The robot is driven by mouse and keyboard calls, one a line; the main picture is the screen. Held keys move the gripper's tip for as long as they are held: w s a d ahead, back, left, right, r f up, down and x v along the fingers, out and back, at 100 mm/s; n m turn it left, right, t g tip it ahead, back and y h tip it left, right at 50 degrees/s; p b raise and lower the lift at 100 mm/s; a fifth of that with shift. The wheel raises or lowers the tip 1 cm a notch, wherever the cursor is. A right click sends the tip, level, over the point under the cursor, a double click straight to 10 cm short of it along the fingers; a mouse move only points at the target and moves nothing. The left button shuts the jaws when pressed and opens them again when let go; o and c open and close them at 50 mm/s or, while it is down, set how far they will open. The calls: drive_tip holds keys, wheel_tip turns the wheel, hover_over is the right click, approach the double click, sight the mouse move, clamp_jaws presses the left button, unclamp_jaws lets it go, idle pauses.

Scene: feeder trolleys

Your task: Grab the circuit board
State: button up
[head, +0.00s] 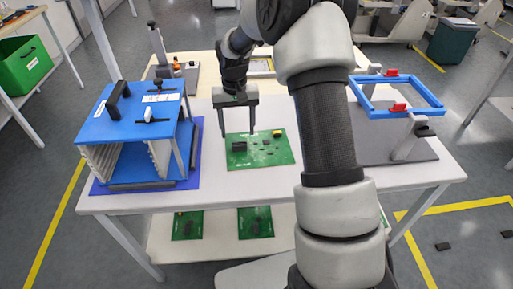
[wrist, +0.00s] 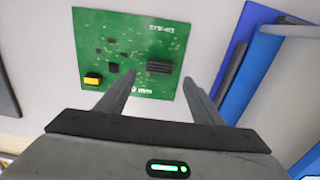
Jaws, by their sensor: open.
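The green circuit board (head: 260,150) lies flat on the white table, in the middle between the blue rack and the blue frame. It carries a black block, a yellow part and small dark chips. In the wrist view the circuit board (wrist: 130,45) fills the upper left. My gripper (head: 237,136) is open and empty, fingers pointing down over the board's far left part in the head view. In the wrist view my gripper's fingertips (wrist: 160,80) overlap the edge of the board nearest the gripper. I cannot tell the height between the fingertips and the board.
A blue slotted rack (head: 125,130) stands on a blue mat at the left. A blue frame with red clamps (head: 397,95) stands on a grey plate at the right. More green boards (head: 255,222) lie on the lower shelf. A green bin (head: 24,64) is far left.

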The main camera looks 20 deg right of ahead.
sight(239, 143)
wheel_tip(239, 143, down, 5)
drive_tip(key=shift+s+f+b, duration=0.1)
drive_tip(key=shift+s+b, duration=0.05)
drive_tip(key=shift+b, duration=0.3)
drive_tip(key=c, duration=1.4)
drive_tip(key=shift+r, duration=0.2)
drive_tip(key=shift+c, duration=0.2)
